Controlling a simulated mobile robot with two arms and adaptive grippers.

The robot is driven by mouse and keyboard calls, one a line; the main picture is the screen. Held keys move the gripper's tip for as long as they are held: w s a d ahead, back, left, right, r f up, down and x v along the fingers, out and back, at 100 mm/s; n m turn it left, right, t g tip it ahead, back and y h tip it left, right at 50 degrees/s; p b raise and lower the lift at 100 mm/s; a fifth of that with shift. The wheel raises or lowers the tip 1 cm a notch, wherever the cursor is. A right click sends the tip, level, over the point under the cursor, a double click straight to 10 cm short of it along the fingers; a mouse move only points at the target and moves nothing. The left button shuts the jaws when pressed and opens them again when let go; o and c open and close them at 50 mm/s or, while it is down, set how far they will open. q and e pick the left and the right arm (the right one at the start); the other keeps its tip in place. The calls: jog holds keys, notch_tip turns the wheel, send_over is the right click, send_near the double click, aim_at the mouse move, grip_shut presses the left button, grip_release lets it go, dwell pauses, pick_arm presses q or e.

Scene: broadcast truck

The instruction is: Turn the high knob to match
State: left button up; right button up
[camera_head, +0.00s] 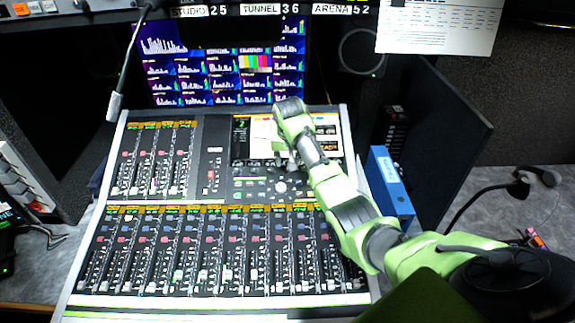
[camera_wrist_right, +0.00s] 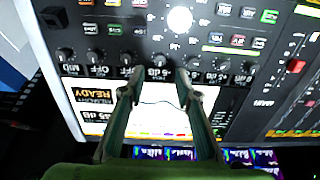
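The mixing console (camera_head: 212,155) has a small screen with a row of small dark knobs along its edge. In the right wrist view, upside down, one knob (camera_wrist_right: 158,60) lies between and just beyond the fingertips of my right gripper (camera_wrist_right: 158,76). The fingers are apart, and I cannot tell whether they touch it. More knobs sit at its left (camera_wrist_right: 126,58) and right (camera_wrist_right: 194,62). Labels by the row are small; which knob is the high one is unclear. The screen (camera_wrist_right: 160,110) shows a curve and a READY box. My left gripper is not in view.
A large white round knob (camera_wrist_right: 180,18) and lit buttons lie beyond the row. Fader banks (camera_head: 200,250) fill the console's front. A gooseneck microphone (camera_head: 114,106) stands at the left, a blue binder (camera_head: 390,182) at the right. Monitors (camera_head: 225,65) stand behind.

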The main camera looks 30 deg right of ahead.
jog(key=shift+x, duration=2.8)
grip_shut()
